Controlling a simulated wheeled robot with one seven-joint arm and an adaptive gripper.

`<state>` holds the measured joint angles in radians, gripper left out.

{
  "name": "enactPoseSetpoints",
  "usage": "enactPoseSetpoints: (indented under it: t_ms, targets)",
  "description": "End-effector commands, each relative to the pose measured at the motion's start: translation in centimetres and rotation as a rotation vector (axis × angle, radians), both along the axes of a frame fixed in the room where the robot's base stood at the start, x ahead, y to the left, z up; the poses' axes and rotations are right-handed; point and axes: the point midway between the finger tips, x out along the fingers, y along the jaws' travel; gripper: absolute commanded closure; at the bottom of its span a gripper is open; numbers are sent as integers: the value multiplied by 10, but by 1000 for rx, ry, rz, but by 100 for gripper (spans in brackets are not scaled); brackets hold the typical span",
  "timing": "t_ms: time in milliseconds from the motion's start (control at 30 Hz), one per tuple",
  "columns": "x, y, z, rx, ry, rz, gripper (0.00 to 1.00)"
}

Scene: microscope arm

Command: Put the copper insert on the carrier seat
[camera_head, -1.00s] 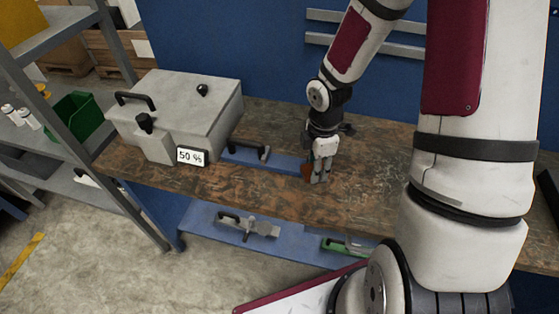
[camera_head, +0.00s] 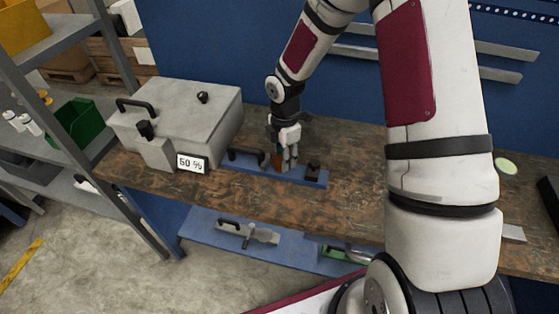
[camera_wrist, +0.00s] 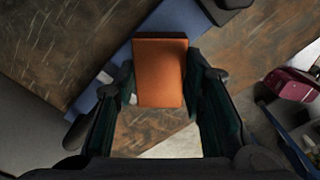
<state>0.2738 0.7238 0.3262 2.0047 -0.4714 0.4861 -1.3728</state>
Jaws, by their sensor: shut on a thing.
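My gripper (camera_head: 288,162) is shut on the copper insert. In the wrist view the copper insert (camera_wrist: 160,72) is an orange block held between the two dark fingers. In the head view only a small part of the copper insert (camera_head: 278,160) shows beside the fingers. My gripper is over or close to the blue carrier (camera_head: 310,182) on the bench. The carrier has a black handle at its left and a black block at its right end. The fingers hide the middle of the carrier, so I cannot tell whether the insert touches it.
A grey box-shaped machine (camera_head: 180,110) with a "50 %" display stands left of the carrier. A blue lower shelf (camera_head: 290,262) holds metal tools. A blue panel (camera_head: 230,40) rises behind.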

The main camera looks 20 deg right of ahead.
Motion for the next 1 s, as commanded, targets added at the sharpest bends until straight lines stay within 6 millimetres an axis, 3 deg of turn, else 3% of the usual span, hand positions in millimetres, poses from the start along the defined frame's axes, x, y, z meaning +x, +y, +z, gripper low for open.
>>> enactPoseSetpoints:
  t_ms: [267,500,767,800,867,1000]
  targets:
    - [20,8,-3,1,0,-1,100]
    - [16,7,-34,0,4,0,100]
    - [16,8,-39,1,5,1,100]
    - [16,8,-40,2,6,1,59]
    - [16,8,-39,2,5,1,45]
    - [17,8,-38,1,3,0,43]
